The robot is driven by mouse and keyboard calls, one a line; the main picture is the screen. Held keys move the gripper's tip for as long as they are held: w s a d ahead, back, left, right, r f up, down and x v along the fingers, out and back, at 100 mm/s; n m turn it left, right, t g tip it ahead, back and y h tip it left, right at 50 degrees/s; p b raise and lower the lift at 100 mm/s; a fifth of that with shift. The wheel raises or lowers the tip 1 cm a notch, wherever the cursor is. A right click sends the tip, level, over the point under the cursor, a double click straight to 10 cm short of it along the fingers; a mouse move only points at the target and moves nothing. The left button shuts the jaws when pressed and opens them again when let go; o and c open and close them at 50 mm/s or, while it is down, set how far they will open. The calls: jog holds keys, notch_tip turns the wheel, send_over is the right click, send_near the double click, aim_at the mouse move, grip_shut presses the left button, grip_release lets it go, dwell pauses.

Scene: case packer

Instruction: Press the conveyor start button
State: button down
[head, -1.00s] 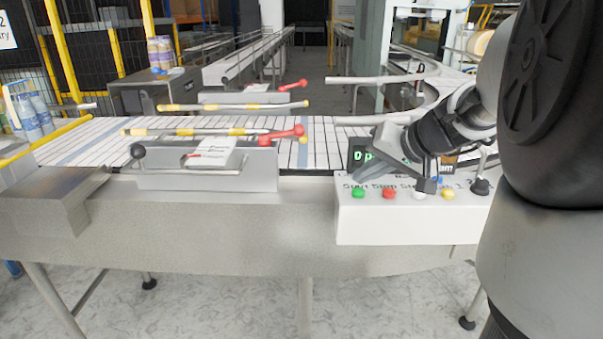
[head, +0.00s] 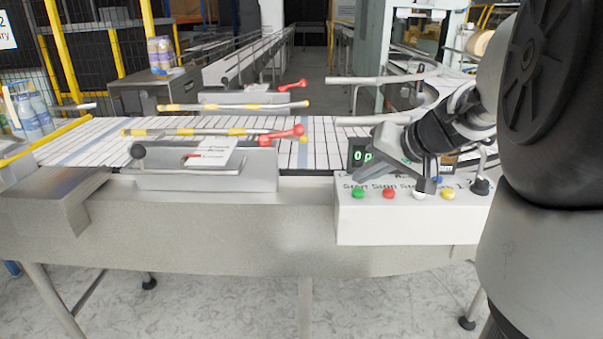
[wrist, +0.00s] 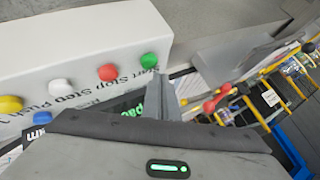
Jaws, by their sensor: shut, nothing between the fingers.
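The white control box (head: 400,225) stands at the front edge of the conveyor, with a row of buttons on its face. The green button (head: 358,193) is at the left end, under the printed word Start. The red (head: 389,194), white (head: 419,195) and yellow (head: 447,194) buttons follow to its right.
A lit display (head: 361,155) sits behind the box, partly hidden by my gripper. The tiled conveyor belt (head: 320,140) runs left. The floor in front is clear.

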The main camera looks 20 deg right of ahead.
aim_at(362, 195)
dwell(0.4)
jog(key=shift+f+b, duration=0.45)
jog(key=shift+b, duration=0.3)
jog(key=shift+f+b, duration=0.55)
jog(key=shift+b, duration=0.1)
dwell(0.4)
jog(key=shift+r, duration=0.1)
jog(key=shift+r+p, duration=0.55)
jog(key=shift+r, duration=0.35)
jog(key=shift+r+p, duration=1.55)
jog(key=shift+r, duration=1)
